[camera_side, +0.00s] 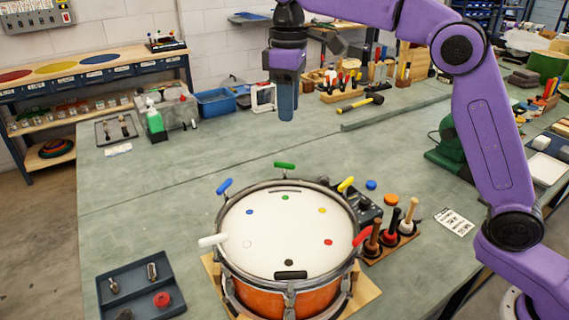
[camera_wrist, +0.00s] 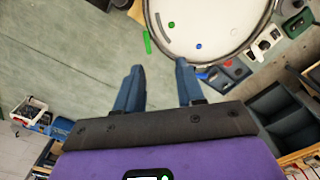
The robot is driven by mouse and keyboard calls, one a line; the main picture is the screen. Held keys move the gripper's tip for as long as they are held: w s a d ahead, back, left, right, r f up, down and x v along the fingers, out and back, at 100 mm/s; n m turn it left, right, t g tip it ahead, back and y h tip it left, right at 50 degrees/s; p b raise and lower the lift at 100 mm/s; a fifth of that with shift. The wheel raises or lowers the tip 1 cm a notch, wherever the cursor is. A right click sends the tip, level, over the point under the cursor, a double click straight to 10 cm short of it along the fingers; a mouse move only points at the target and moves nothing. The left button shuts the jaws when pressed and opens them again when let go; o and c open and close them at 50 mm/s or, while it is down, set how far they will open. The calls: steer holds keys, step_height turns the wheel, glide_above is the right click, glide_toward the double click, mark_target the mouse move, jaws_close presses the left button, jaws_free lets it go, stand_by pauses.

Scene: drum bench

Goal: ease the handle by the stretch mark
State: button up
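An orange drum (camera_side: 272,296) with a white head (camera_side: 275,240) stands on the bench. Coloured handles ring its rim: green (camera_side: 284,165), blue (camera_side: 224,186), yellow (camera_side: 346,184), red (camera_side: 362,236), white (camera_side: 213,240) and black (camera_side: 291,275). Each has a like-coloured dot inside it on the head. A thin grey bar, perhaps the stretch mark (camera_side: 285,190), lies between the green handle and green dot; it also shows in the wrist view (camera_wrist: 159,20), near the green handle (camera_wrist: 147,42). My gripper (camera_side: 287,114) is open and empty, high above the bench behind the drum; its fingers (camera_wrist: 158,88) stand apart.
A board with upright mallets (camera_side: 388,241) stands right of the drum, beside a dark device (camera_side: 366,208). A dark tray (camera_side: 140,288) lies front left. A hammer (camera_side: 361,103), blue bin (camera_side: 215,103) and green bottle (camera_side: 154,120) are farther back.

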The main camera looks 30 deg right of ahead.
mark_target(284, 163)
steer(key=shift+m, duration=0.3)
steer(key=w+f, duration=0.1)
steer(key=f, duration=0.4)
steer(key=w+f, duration=0.1)
steer(key=f, duration=0.5)
steer(key=w+d+f, duration=0.1)
steer(key=f, duration=0.4)
steer(key=shift+w+f, duration=0.1)
steer(key=shift+f, duration=0.15)
jaws_close()
